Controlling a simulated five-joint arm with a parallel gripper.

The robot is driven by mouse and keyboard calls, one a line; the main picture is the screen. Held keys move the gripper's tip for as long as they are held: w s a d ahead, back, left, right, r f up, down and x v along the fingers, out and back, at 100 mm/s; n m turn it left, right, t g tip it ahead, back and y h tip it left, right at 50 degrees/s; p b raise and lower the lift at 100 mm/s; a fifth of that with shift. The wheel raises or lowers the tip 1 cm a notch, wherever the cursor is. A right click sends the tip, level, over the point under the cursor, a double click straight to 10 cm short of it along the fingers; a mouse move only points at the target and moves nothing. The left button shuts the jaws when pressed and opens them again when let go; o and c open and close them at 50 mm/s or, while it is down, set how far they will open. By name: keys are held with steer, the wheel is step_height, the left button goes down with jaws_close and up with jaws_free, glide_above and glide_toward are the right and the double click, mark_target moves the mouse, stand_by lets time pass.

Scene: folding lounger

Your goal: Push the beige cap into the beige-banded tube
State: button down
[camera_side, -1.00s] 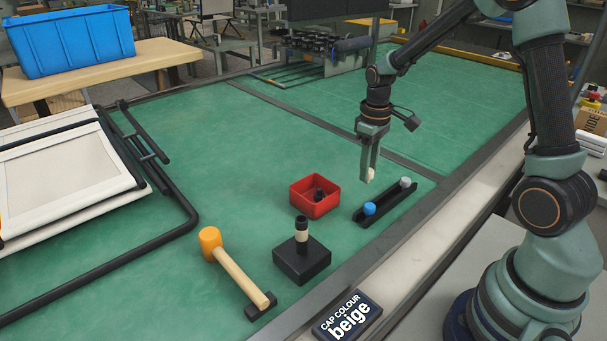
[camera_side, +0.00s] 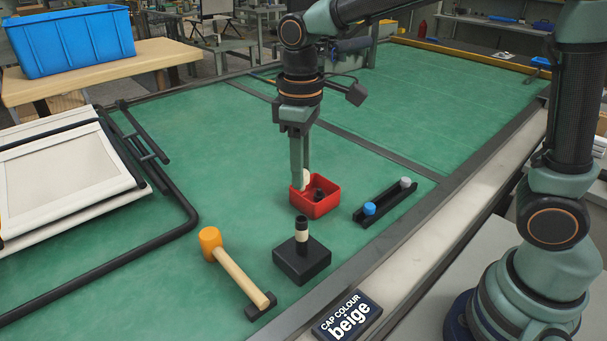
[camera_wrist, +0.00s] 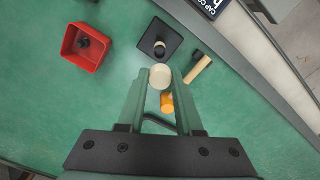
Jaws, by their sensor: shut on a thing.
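The beige cap (camera_wrist: 160,76) is held between the fingertips of my gripper (camera_wrist: 160,82) in the wrist view. In the side view my gripper (camera_side: 301,180) points down with the cap (camera_side: 305,176) between its fingers, above and behind the red box. The beige-banded tube (camera_side: 301,231) stands upright on a black square base (camera_side: 301,262), nearer the front, apart from the cap. Its black top end shows above the beige band. In the wrist view the tube (camera_wrist: 159,46) is just beyond the cap.
A red box (camera_side: 327,207) with a dark piece inside stands behind the tube. A black rack (camera_side: 388,206) holds a blue cap (camera_side: 369,208) and a grey cap (camera_side: 405,182). A mallet (camera_side: 236,267) lies left of the tube base. The sign (camera_side: 347,317) reads "CAP COLOUR beige".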

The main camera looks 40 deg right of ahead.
steer(key=shift+f, duration=2.95)
steer(key=shift+f, duration=1.05)
stand_by(0.6)
steer(key=c, duration=0.5)
jaws_free()
steer(key=shift+r, duration=0.15)
step_height(320, 180, up, 12)
steer(key=shift+f, duration=0.1)
steer(key=shift+d, duration=0.1)
